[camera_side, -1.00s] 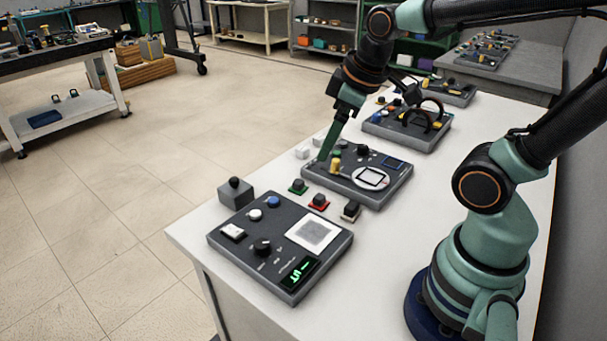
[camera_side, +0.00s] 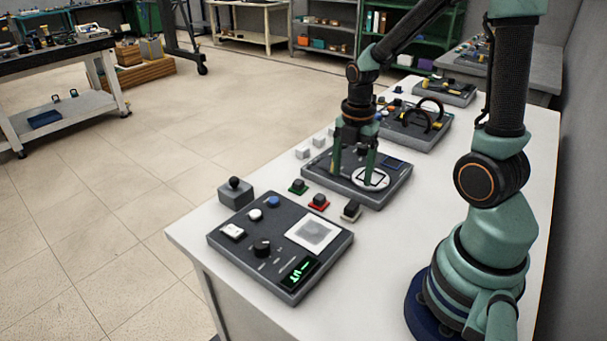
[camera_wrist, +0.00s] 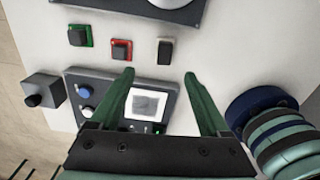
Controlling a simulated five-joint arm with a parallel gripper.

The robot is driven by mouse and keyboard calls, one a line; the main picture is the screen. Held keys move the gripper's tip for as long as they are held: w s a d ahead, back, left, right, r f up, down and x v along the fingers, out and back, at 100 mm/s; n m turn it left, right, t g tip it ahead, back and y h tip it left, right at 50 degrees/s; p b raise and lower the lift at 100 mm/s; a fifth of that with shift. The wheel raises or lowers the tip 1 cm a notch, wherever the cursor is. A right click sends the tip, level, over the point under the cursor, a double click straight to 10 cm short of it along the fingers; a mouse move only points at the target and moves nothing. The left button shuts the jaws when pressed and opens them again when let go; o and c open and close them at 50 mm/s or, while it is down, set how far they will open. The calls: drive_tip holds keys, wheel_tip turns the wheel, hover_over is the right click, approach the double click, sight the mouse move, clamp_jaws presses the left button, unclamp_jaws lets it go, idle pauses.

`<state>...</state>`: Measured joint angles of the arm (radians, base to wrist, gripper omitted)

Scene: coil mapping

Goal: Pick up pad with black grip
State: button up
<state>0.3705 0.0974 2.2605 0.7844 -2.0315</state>
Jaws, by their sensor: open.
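Three small pads with dark grips sit in a row on the white table. One is green-edged (camera_side: 298,187), one is red-edged (camera_side: 319,202), and one is pale with a black grip (camera_side: 351,211). In the wrist view the green (camera_wrist: 79,36), red (camera_wrist: 121,49) and pale-edged (camera_wrist: 164,51) pads lie above the fingertips. My gripper (camera_side: 353,173) is open and empty, pointing down over the middle dark panel in the side view. In the wrist view its fingers (camera_wrist: 159,76) are spread, with the pale-edged pad roughly between and beyond them.
The near panel (camera_side: 235,247) carries knobs, a white square and a green display. The middle panel (camera_side: 392,185) has a white disc. A grey block with a black knob (camera_side: 236,193) stands left of the pads. Small white cubes (camera_side: 303,153) lie behind.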

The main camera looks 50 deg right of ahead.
sight(351, 206)
wheel_tip(351, 206, down, 5)
drive_tip(key=shift+f, duration=0.15)
drive_tip(key=f, duration=0.2)
drive_tip(key=s+f, duration=0.1)
drive_tip(key=shift+a+f, duration=0.1)
drive_tip(key=shift+f, duration=0.3)
drive_tip(key=shift+w+f, duration=0.1)
drive_tip(key=shift+f, duration=0.6)
clamp_jaws()
drive_tip(key=shift+r, duration=0.1)
wheel_tip(351, 206, up, 20)
